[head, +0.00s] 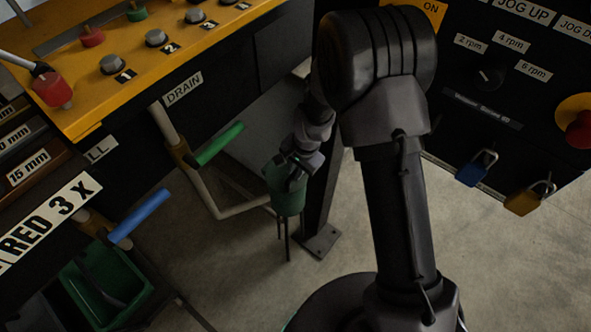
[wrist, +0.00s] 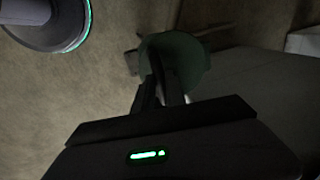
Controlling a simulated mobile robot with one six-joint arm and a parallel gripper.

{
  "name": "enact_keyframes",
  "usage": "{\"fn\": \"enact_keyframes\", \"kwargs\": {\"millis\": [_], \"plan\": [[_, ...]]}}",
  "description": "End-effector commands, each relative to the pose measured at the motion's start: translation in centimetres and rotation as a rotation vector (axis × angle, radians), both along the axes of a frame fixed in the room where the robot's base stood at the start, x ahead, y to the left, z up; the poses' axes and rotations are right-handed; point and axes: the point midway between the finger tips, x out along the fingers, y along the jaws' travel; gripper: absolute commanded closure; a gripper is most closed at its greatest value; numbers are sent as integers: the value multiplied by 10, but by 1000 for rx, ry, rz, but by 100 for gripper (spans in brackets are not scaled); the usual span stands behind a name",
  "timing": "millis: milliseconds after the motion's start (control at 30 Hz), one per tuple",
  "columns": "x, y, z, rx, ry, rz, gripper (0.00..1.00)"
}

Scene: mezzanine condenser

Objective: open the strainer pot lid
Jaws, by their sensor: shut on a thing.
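The green strainer pot (head: 285,201) stands on thin legs below the drain pipe, beside a dark post. My gripper (head: 294,178) is at the top of the pot, with its fingers shut at the lid. In the wrist view my gripper's dark fingers (wrist: 164,82) reach to the round green top of the pot (wrist: 186,52). The fingers cover part of the lid, and the exact grip and any gap under the lid cannot be made out.
A green-handled valve (head: 220,144) is on the drain pipe (head: 203,190), left of the pot. A blue-handled valve (head: 139,215) and a green bin (head: 117,283) are farther left. The dark post (head: 323,205) stands close at the right. Open floor (head: 512,270) lies at the right.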

Motion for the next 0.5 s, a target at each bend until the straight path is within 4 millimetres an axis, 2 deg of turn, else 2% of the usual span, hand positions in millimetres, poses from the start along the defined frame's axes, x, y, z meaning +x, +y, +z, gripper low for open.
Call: {"fn": "enact_keyframes", "kwargs": {"millis": [167, 500], "plan": [[1, 2, 4, 0, 1, 0, 100], [14, 18, 29, 1, -2, 2, 100]]}}
